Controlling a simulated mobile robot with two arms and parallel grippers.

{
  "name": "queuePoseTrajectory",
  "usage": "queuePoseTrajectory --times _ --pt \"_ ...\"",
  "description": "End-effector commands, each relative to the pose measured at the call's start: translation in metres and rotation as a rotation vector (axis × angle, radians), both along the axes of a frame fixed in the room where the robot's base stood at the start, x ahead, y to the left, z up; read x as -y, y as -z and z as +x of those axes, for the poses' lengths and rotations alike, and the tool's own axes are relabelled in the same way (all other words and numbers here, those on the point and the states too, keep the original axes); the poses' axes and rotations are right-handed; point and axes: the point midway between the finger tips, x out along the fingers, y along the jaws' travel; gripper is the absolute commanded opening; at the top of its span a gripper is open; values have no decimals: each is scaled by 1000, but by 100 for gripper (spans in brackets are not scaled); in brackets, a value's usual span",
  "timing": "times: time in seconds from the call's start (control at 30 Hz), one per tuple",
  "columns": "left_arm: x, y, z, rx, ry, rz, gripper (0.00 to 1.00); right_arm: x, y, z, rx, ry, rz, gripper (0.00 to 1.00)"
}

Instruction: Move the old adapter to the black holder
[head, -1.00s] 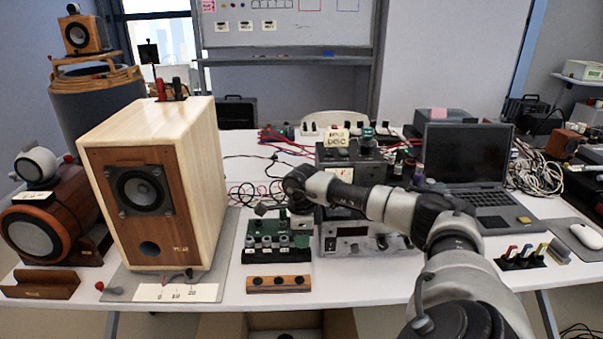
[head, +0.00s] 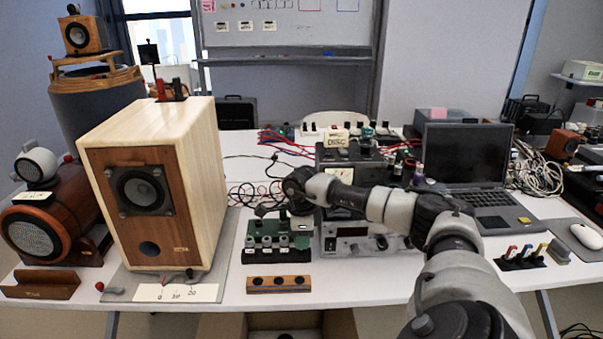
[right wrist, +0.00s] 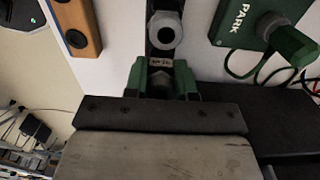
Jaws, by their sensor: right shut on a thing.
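My right gripper (right wrist: 160,80) has green fingertips, shut on a small dark metal piece, apparently the adapter (right wrist: 161,84); the fingers hide most of it. A small label beside it is too small to read. A grey hex fitting (right wrist: 163,32) stands on a black strip just past the fingertips. In the head view the right gripper (head: 300,208) is over the right end of the green board (head: 268,228), which bears several silver fittings and labels. I cannot tell which black part is the holder. My left gripper is not in view.
A wooden block with holes (head: 278,284) lies in front of the board. A green part marked PARK (right wrist: 245,25) is close at right in the wrist view. A large speaker (head: 200,150) stands left. A black rack (head: 521,262) with coloured pieces lies right, before a laptop (head: 466,155).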

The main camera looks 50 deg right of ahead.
Motion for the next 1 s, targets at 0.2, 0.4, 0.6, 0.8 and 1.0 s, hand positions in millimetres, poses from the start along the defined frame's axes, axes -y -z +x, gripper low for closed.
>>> queuePoseTrajectory --times 0.2,0.4,0.6,0.8,1.0 --pt "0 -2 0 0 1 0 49 0 0 0 0 0 0 1" --pt "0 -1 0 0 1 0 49 0 0 0 0 0 0 1" --pt "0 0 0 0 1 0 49 0 3 0 0 0 0 1" --pt "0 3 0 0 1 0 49 0 6 0 0 0 0 1" --pt "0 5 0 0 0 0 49 0 10 0 0 0 0 1"
